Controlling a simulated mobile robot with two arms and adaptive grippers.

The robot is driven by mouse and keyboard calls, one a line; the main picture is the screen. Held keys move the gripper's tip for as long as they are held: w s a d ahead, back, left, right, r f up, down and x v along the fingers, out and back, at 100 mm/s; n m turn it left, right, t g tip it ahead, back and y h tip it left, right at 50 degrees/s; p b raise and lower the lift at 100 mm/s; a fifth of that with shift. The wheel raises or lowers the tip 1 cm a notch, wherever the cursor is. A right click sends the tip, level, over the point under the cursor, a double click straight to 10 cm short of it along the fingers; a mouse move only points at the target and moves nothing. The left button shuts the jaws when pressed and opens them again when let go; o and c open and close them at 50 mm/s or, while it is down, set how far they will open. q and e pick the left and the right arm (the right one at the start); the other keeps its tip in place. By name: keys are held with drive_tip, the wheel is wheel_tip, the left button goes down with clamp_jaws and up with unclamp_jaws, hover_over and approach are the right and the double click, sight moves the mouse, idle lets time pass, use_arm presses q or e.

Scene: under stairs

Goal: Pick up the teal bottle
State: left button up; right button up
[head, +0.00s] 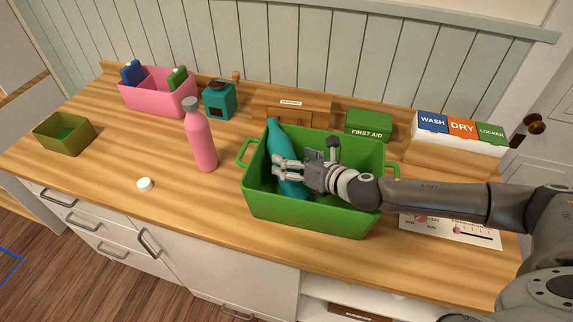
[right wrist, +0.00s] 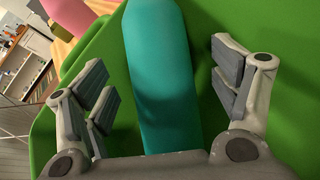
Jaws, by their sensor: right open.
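The teal bottle (head: 281,150) leans tilted inside the green bin (head: 310,213), its neck resting near the back left rim. My right gripper (head: 285,173) reaches into the bin from the right and is at the bottle's body. In the right wrist view the teal bottle (right wrist: 163,75) lies between the two open fingers of the right gripper (right wrist: 160,95), with gaps on both sides. The lower end of the bottle is partly hidden by the gripper. My left gripper is not in view.
A pink bottle (head: 202,140) stands left of the bin, with a small white cap (head: 145,184) nearby. Behind are a pink divided box (head: 150,98), a teal container (head: 219,101) and a green first aid box (head: 369,125). The counter's left front is mostly clear.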

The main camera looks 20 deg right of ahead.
drive_tip(key=shift+p+x, duration=0.35)
drive_tip(key=shift+x, duration=1.6)
drive_tip(key=c, duration=1.1)
